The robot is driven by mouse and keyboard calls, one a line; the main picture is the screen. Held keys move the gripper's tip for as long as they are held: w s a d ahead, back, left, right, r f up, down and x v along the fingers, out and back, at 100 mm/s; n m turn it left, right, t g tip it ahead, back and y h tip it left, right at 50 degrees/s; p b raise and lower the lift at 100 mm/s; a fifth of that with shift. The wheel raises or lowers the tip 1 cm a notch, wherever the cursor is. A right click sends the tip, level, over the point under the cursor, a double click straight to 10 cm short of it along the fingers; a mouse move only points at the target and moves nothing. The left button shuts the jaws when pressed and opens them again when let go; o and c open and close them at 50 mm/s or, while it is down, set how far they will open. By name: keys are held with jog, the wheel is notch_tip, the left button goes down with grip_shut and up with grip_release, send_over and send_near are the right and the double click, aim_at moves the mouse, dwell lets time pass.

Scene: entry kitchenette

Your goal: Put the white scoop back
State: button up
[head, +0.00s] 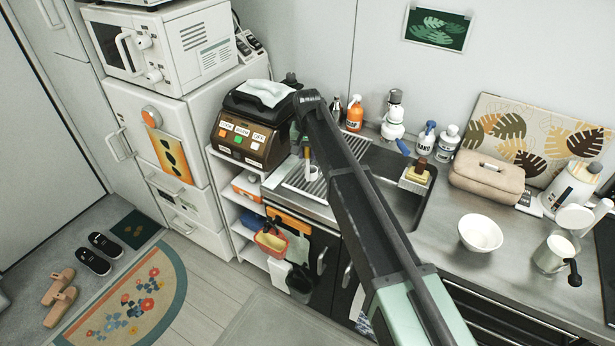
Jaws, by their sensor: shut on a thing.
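My arm reaches from the bottom right to the counter beside the rice cooker (250,128). My gripper (308,155) points down at its far end, over the ridged drainboard (292,182) left of the sink. It is small in view and partly behind my arm. A small white thing (313,172), which looks like the white scoop, shows at the fingertips, and the gripper is shut on it. I cannot tell whether it touches the drainboard. The brown rice cooker has a dark lid with a white piece (268,88) on top.
Several bottles (355,113) stand along the back wall. A yellow sponge (414,178) is at the sink's right edge. A white bowl (480,233), a beige case (487,178) and a glass jug (553,254) stand on the right counter. A red basket (271,241) hangs below the counter.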

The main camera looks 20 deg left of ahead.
aim_at(308, 161)
notch_tip(308, 161, down, 4)
jog(key=b, duration=0.4)
jog(key=shift+r, duration=0.25)
grip_shut()
jog(key=shift+f, duration=0.25)
jog(key=o, duration=0.9)
grip_release()
jog(key=shift+r, duration=0.1)
notch_tip(308, 161, up, 11)
jog(key=p, duration=1.1)
jog(key=shift+s, duration=0.1)
